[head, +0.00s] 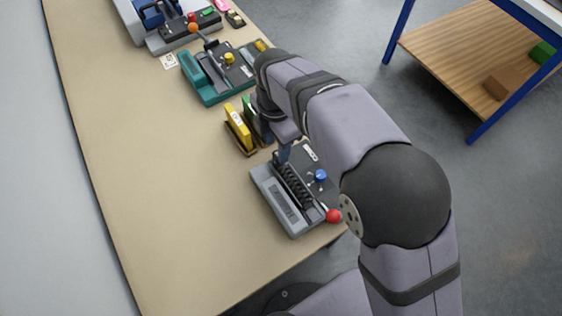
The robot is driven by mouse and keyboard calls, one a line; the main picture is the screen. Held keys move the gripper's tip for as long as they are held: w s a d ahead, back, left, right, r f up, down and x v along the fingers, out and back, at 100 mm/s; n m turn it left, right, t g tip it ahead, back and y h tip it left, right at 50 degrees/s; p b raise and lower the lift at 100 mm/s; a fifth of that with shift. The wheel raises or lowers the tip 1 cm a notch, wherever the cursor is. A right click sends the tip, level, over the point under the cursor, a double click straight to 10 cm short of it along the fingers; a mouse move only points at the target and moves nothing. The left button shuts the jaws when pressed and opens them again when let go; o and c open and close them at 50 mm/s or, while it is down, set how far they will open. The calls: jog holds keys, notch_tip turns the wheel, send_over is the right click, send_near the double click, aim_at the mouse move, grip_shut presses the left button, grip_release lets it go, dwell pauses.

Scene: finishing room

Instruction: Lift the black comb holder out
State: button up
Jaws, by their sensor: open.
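A black ridged piece (291,186), which looks like the black comb holder, lies lengthwise in a grey bench machine (276,204) at the near end of the table. My gripper (285,156) points down at the far end of this machine, close to the far end of the black piece. The gripper is open, and I see nothing held in it. My arm hides much of the gripper and part of the machine's right side. I cannot tell whether the fingertips touch the black piece.
The machine has a blue knob (320,176) and a red ball (333,216). Yellow upright pieces (238,128) stand just beyond it. A teal machine (203,86) stands farther back. The table's left side (150,170) is clear.

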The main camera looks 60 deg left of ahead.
aim_at(277, 154)
jog(key=shift+d+f+p, duration=0.15)
jog(key=shift+f+p, duration=1.3)
jog(key=shift+f, duration=1.65)
grip_shut()
